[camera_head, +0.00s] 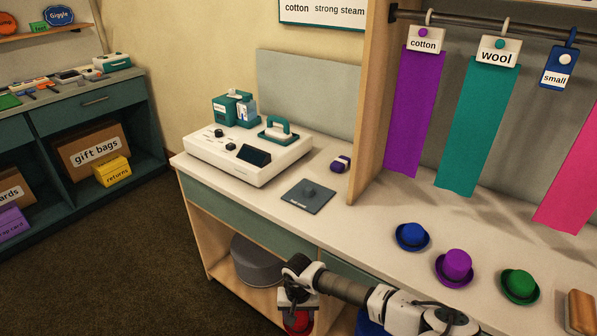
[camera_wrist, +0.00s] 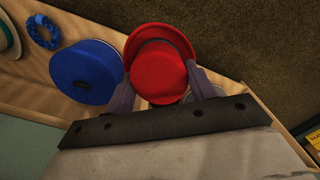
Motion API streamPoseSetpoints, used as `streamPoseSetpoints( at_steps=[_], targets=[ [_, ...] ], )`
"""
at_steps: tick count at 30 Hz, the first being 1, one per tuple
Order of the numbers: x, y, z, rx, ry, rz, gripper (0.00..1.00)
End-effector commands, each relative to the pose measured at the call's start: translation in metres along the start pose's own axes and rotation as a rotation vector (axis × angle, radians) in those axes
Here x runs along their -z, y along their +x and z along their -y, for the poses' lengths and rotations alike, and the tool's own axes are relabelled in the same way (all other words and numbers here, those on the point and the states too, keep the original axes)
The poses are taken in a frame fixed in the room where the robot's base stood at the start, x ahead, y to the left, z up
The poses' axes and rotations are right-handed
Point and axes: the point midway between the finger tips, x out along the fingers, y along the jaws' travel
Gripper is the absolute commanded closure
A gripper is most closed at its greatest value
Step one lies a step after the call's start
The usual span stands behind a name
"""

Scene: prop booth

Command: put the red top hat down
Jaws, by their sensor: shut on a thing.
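The red top hat (camera_wrist: 159,68) is between the two fingers of my gripper (camera_wrist: 162,90) in the wrist view. The fingers press on the hat from both sides, and the gripper is shut on it. In the head view my gripper (camera_head: 298,305) is low in front of the counter, and a part of the red hat (camera_head: 297,322) shows under it near the bottom edge. Most of the hat is hidden there by the gripper. I cannot tell from these views whether the hat touches anything below.
Blue (camera_head: 411,236), purple (camera_head: 454,267) and green (camera_head: 519,286) hats stand on the counter (camera_head: 345,230). A white steam station (camera_head: 248,153) is at its left end, near a dark pad (camera_head: 307,197). A grey round box (camera_head: 256,262) sits on the lower shelf. A blue hat (camera_wrist: 86,72) is beside the red one.

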Motion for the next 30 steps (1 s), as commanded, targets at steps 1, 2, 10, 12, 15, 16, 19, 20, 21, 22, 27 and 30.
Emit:
streamPoseSetpoints(
  at_steps=[1, 2, 10, 12, 15, 16, 19, 20, 21, 22, 27, 30],
  targets=[
    [-0.004, 0.009, 0.001, -0.003, -0.002, 0.001, 0.66],
    [-0.008, 0.015, 0.001, -0.004, -0.004, 0.001, 0.66],
    [-0.04, 0.052, 0.0, 0.001, 0.001, 0.002, 0.66],
    [-0.042, 0.054, 0.0, 0.003, 0.003, 0.002, 0.66],
    [-0.039, 0.051, -0.001, 0.002, 0.002, 0.001, 0.66],
    [-0.037, 0.049, -0.001, 0.0, 0.001, 0.001, 0.66],
    [-0.025, 0.035, -0.004, -0.007, -0.003, -0.001, 0.66],
    [-0.021, 0.031, -0.004, -0.007, -0.003, 0.0, 0.66],
    [-0.016, 0.024, -0.005, -0.007, -0.003, 0.0, 0.66],
    [-0.013, 0.02, -0.004, -0.007, -0.003, 0.0, 0.66],
    [0.002, 0.0, -0.002, -0.005, 0.0, -0.001, 0.66],
    [0.005, -0.004, -0.001, -0.004, -0.001, -0.001, 0.66]
  ],
)
